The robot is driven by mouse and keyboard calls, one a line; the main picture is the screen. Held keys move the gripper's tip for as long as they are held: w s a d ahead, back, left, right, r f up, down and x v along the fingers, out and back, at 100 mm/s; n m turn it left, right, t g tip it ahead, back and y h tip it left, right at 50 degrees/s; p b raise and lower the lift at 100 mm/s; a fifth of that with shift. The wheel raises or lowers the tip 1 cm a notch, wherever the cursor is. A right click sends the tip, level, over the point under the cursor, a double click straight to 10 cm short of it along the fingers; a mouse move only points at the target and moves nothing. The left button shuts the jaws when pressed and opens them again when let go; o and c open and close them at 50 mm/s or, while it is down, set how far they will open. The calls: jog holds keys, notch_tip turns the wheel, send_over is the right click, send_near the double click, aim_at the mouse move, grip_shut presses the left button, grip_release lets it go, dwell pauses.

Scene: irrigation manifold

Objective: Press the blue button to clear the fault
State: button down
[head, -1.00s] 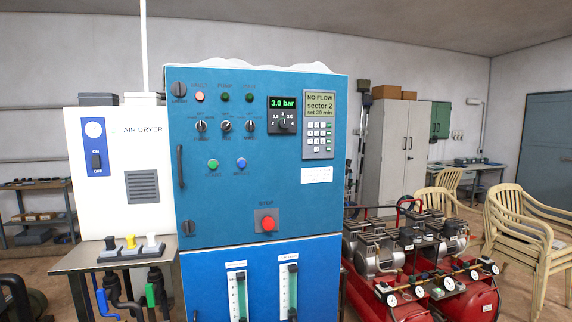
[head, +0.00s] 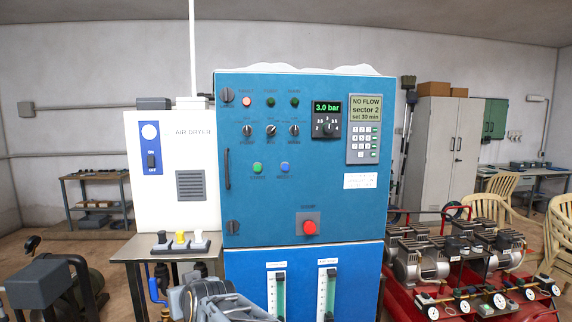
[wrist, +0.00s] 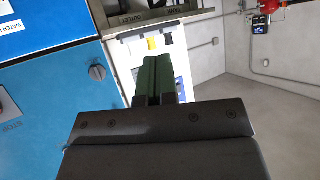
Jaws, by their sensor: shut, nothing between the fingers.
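The blue button (head: 285,167) is on the front of the blue control cabinet (head: 280,205), just right of a green button (head: 257,168). The red lamp (head: 247,101) at the cabinet's top left looks lit. The display (head: 366,108) reads "NO FLOW sector 2 set 30 min". In the wrist view my gripper (wrist: 158,62) has its green fingers together, with nothing between them. It is apart from the blue button, which does not show there. In the head view part of my arm shows at the bottom, below the buttons; the fingertips are not clear.
A red mushroom button (head: 310,228) sits lower on the cabinet. Dark selector knobs (head: 271,130) are above the buttons. A white air dryer (head: 180,185) and a small table with switches (head: 180,242) stand left. Red compressors (head: 440,265) stand right.

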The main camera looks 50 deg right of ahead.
jog(key=w+d+r+m+t+h+p, duration=0.1)
jog(key=w+d+r+m+t+h, duration=0.3)
jog(key=d+r, duration=0.5)
jog(key=m+g+h+p, duration=0.2)
jog(key=m+g+h, duration=0.3)
jog(key=h, duration=0.7)
send_near(285, 169)
jog(key=a+m+t, duration=0.1)
jog(key=a, duration=0.5)
jog(key=s+d+r+m+g+h+p, duration=0.1)
jog(key=s+d+r+m+g+h, duration=0.2)
jog(key=g, duration=0.4)
jog(key=s+d+m+h, duration=0.1)
jog(key=d+m+h, duration=0.1)
jog(key=shift+s+d+r+m, duration=0.15)
jog(key=shift+s+d+m, duration=0.1)
jog(key=shift+s+m, duration=0.15)
jog(key=shift+w, duration=0.1)
jog(key=w+d+p, duration=0.4)
jog(key=w, duration=0.1)
jog(key=shift+w+d, duration=0.25)
jog(key=shift+d, duration=0.1)
jog(key=shift+w+d+p, duration=0.4)
jog(key=shift+w+d, duration=0.1)
jog(key=shift+w, duration=0.05)
jog(key=shift+w, duration=0.1)
